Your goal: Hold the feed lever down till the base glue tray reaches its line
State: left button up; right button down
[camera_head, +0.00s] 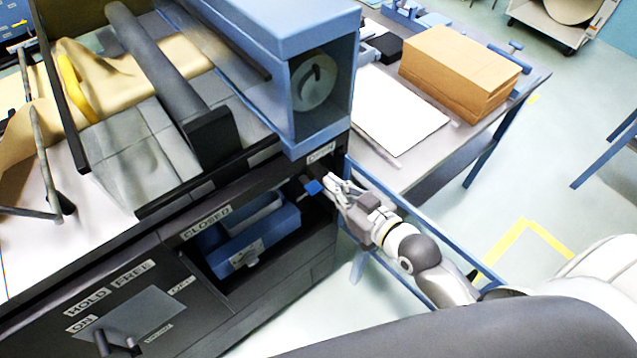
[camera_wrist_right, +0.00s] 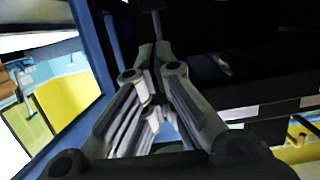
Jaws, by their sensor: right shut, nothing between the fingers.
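The feed lever shows as a blue-ended handle (camera_head: 313,187) in the dark opening at the right end of the machine front. My right gripper (camera_head: 329,182) is at that opening, with its fingertips close beside the blue end; I cannot tell whether they touch it. In the right wrist view the fingers (camera_wrist_right: 152,50) are shut together with nothing between them, in front of a dark recess. A blue tray unit (camera_head: 251,243), likely the base glue tray, sits in the bay under the "CLOSED" label. Its glue level and line cannot be made out. My left gripper is not seen.
A control panel (camera_head: 125,315) with "HOLD", "FREE" and "ON" labels is at lower left. Kraft paper (camera_head: 120,75) lies on the machine top. A side table with a white sheet (camera_head: 400,112) and a brown stack (camera_head: 455,68) stands behind my right arm.

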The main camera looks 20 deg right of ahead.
send_over(317, 193)
jog(key=f, duration=0.4)
jog(key=shift+s, duration=0.2)
jog(key=shift+d+f, duration=0.1)
jog(key=shift+f, duration=0.65)
jog(key=shift+s+f+b, duration=0.25)
jog(key=shift+f+b, duration=0.15)
jog(key=shift+b, duration=0.1)
jog(key=shift+s+d+f+b, duration=0.1)
jog(key=shift+f+b, duration=0.15)
jog(key=shift+b, duration=0.25)
jog(key=f+t+b, duration=0.1)
jog(key=b, duration=0.2)
jog(key=f+t+y+b, duration=0.1)
jog(key=t+b, duration=0.1)
jog(key=b, duration=0.2)
jog(key=shift+s+d+f+t, duration=0.1)
jog(key=shift+s+f+t, duration=0.15)
jog(key=shift+s+t, duration=0.1)
